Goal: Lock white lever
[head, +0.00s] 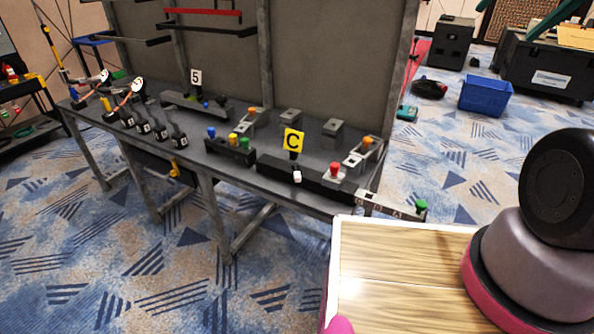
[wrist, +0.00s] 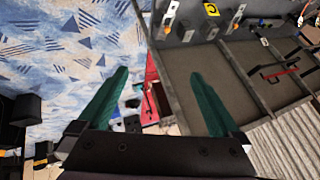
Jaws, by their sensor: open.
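The white lever (head: 297,176) is a small white-tipped piece on the front of a dark box (head: 318,182) on the grey workbench. In the wrist view the C sign (wrist: 211,9) is at the top edge, and I cannot tell the lever apart from other small white parts there. My gripper (wrist: 158,75) is open with two green fingers spread wide and nothing between them. It is away from the lever.
A red button (head: 334,168) is right of the lever, and a box with coloured buttons (head: 230,148) is left. A strip with a green knob (head: 420,207) juts from the bench's right end. A blue bin (head: 486,95) stands on the carpet behind. The carpet before the bench is clear.

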